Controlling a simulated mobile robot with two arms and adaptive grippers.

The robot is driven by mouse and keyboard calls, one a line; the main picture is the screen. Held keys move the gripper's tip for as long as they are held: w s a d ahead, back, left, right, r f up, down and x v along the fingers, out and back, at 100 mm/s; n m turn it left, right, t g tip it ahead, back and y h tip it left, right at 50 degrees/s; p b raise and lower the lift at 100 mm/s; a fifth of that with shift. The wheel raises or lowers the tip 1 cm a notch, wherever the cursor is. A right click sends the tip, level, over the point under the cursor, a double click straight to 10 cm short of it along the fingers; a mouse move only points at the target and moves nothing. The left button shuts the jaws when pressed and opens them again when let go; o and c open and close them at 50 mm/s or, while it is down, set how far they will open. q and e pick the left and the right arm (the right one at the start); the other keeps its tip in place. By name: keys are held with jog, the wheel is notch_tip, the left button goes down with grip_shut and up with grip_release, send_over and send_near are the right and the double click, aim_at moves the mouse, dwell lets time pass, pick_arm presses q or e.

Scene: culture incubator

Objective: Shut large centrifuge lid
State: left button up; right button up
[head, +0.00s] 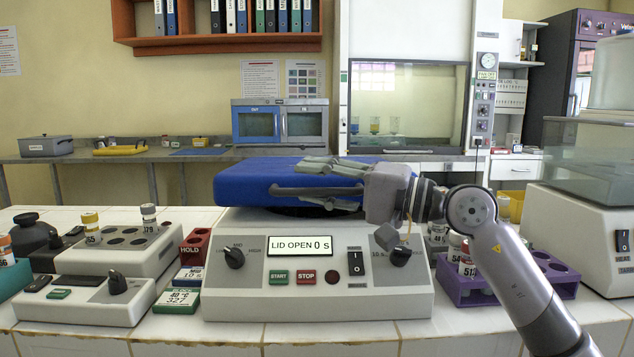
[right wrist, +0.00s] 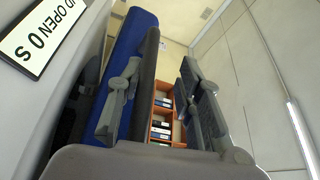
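The large centrifuge (head: 320,298) stands on the white tiled bench, and its display reads "LID OPEN 0 S". Its blue lid (head: 245,182) sits low over the body, with a dark gap under its front edge. In the right wrist view the lid (right wrist: 132,40) is along the left finger. My right gripper (head: 288,178) reaches in from the right, in front of the lid, with fingers pointing left. I cannot tell whether a finger touches the lid. My left gripper is out of view.
Tube blocks (head: 135,247) and a red HOLD rack (head: 195,247) stand left of the centrifuge. A purple rack (head: 475,288) with tubes is close on its right, under my right arm. A balance (head: 590,225) stands at far right.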

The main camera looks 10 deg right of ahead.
jog(key=r+v, duration=0.1)
jog(key=v, duration=1.1)
jog(key=shift+f, duration=0.4)
jog(key=shift+f, duration=0.1)
